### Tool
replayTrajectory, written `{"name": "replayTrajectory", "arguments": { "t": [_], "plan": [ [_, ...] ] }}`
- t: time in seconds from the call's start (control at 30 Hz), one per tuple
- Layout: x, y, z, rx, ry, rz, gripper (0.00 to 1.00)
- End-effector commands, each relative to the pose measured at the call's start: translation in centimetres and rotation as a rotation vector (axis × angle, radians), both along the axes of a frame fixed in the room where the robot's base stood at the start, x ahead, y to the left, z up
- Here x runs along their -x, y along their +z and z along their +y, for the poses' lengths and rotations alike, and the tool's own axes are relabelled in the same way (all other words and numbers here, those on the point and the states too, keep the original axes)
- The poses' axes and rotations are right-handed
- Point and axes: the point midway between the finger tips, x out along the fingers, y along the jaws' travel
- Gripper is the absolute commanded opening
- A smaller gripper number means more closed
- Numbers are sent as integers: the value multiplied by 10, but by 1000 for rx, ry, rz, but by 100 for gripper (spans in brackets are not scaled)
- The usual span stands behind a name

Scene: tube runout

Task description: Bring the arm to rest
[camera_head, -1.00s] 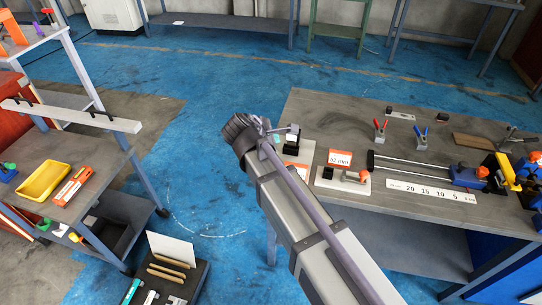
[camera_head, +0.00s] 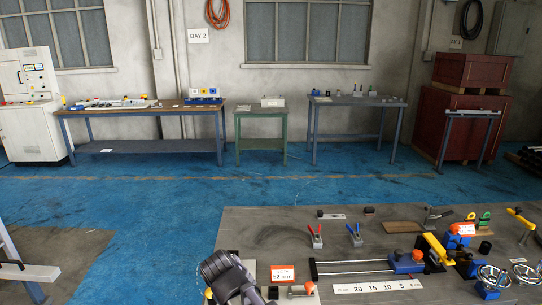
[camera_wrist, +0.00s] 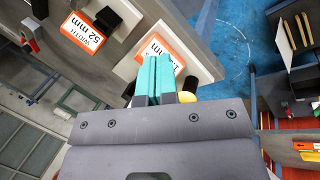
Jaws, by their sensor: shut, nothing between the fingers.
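My arm (camera_head: 222,272) shows at the bottom of the head view, its dark ribbed end by the near left corner of the workbench (camera_head: 243,222). The fingertips cannot be made out there. In the wrist view my gripper (camera_wrist: 156,68) has two teal fingers pressed together with nothing between them. They overlap an orange label (camera_wrist: 168,46) on a white plate and hide part of it. Whether they touch it I cannot tell.
An orange 52 mm card (camera_head: 283,273) stands near the arm on the bench. A white scale strip (camera_head: 378,286), red-handled pliers (camera_head: 315,238) and blue-handled pliers (camera_head: 354,235) are further right. Blue floor (camera_head: 150,215) lies open beyond. A black tray (camera_wrist: 294,33) shows in the wrist view.

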Motion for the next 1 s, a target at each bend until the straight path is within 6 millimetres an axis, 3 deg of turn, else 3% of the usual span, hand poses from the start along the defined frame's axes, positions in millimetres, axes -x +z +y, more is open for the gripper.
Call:
{"name": "replayTrajectory", "arguments": {
  "t": [0.03, 0.2, 0.3, 0.4, 0.5, 1.0],
  "plan": [
    [13, 1, -40, -64, -159, 40, 0],
    [51, 2, -157, -272, -684, 166, 0],
    [63, 5, -211, -330, -834, 184, 0],
    [63, 6, -245, -339, -914, 170, 0],
    [61, 6, -256, -341, -940, 164, 0],
    [60, 6, -255, -340, -935, 163, 0]
  ]
}}
